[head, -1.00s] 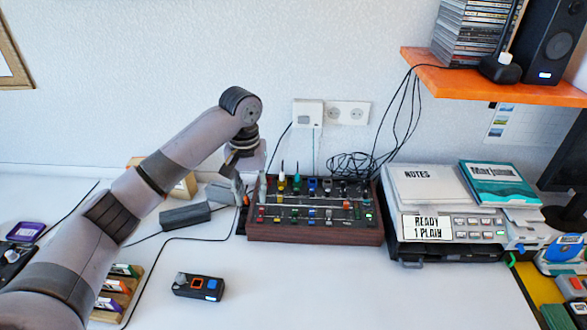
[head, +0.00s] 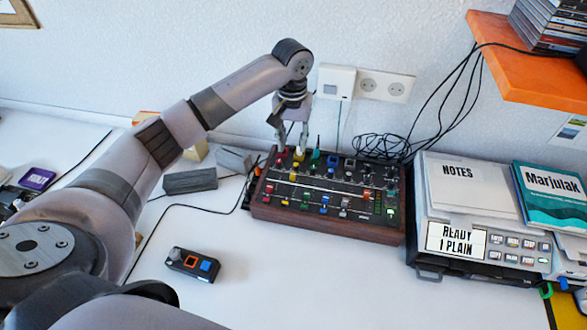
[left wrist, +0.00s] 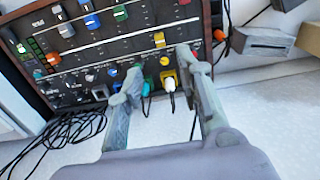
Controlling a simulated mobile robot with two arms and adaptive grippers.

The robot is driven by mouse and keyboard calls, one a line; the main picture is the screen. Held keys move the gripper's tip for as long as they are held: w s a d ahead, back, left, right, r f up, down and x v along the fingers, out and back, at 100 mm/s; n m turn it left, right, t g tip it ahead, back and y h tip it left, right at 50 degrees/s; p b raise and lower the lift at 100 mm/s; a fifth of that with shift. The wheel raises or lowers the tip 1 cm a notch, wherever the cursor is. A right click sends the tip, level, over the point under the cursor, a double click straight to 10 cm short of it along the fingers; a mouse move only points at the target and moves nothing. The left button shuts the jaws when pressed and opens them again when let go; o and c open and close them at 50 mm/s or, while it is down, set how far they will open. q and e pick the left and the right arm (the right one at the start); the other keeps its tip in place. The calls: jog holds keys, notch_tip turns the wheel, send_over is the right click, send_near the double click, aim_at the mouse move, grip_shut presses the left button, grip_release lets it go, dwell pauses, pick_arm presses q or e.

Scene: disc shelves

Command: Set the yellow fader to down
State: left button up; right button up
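The yellow fader (head: 292,177) is on the left part of the wood-sided mixer panel (head: 330,228), at the end of its slot near the back knob row. In the left wrist view the yellow fader cap (left wrist: 159,40) lies just beyond the fingertips. My left gripper (head: 292,148) points down over the panel's back left edge. Nothing is gripped. My right gripper is out of view.
Other coloured faders, such as a green one (left wrist: 120,13), stand beside it. Plugs and black cables (head: 378,148) lie behind the panel. A device with notes (head: 455,185) stands at right. A small black box (head: 193,264) lies in front on clear white table.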

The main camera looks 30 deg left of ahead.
aim_at(293, 174)
pick_arm(q)
notch_tip(293, 174, down, 13)
jog(key=shift+w+r+p, duration=0.1)
jog(key=shift+r+p, duration=0.1)
jog(key=shift+p, duration=0.2)
jog(key=shift+c, duration=0.5)
grip_shut()
